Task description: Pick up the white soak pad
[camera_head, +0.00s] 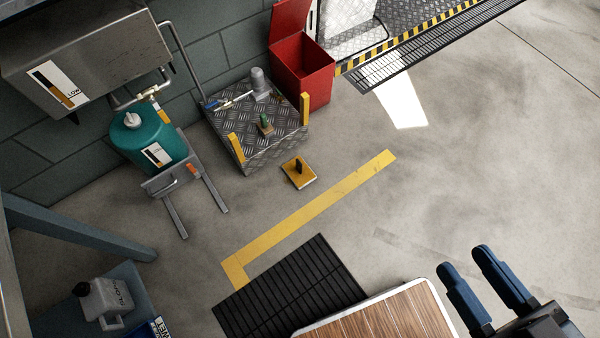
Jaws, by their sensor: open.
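My gripper (466,258) is at the lower right, with its two blue fingers apart and nothing between them. It is above the grey floor, to the right of a wood-topped surface. A white, sheet-like area (348,32) shows at the top, beside the red bin on the metal tread plate. I cannot tell whether it is the soak pad or partly bright light. A separate bright white patch (402,104) on the floor looks like light. My gripper is well apart from both.
An open red bin (308,83) stands beside a tread-plate platform (250,145). A teal tank (145,140) is at the left. A yellow block (298,175) with a black handle, a black mat (290,295) and the wood-topped surface (385,318) are nearer. The right floor is clear.

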